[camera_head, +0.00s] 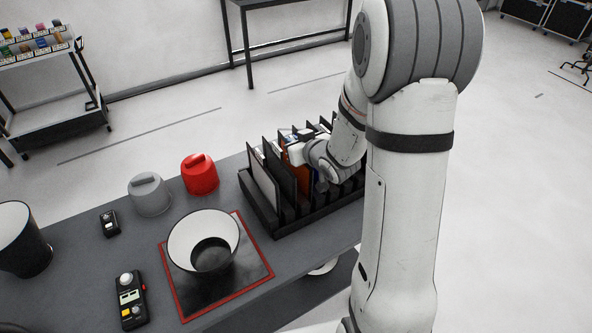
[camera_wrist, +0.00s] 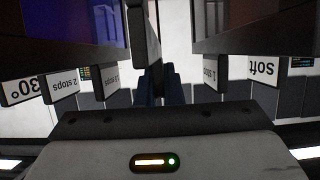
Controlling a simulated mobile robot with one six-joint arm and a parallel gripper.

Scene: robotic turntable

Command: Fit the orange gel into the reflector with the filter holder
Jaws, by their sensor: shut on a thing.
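My gripper (camera_head: 303,153) is down at a black slotted rack (camera_head: 292,218) and is shut. The orange gel (camera_head: 296,176) is an upright panel in the rack, directly below my fingertips, and appears to be the thing held; my wrist partly hides it. In the wrist view the dark fingers (camera_wrist: 163,85) are close together among upright panels, and the contact itself is hard to see. The reflector (camera_head: 204,236), a round bowl, white inside with a dark centre, stands on a red-edged black mat (camera_head: 246,271). I cannot make out a separate filter holder.
Other panels (camera_head: 263,184) stand close on both sides of my gripper. Their labels include "soft" (camera_wrist: 263,68) and "2 stops" (camera_wrist: 61,87). A red cap (camera_head: 200,175), a grey cap (camera_head: 149,196), a handheld meter (camera_head: 130,300), a small remote (camera_head: 110,223) and a black cup-shaped reflector (camera_head: 24,245) stand on the table.

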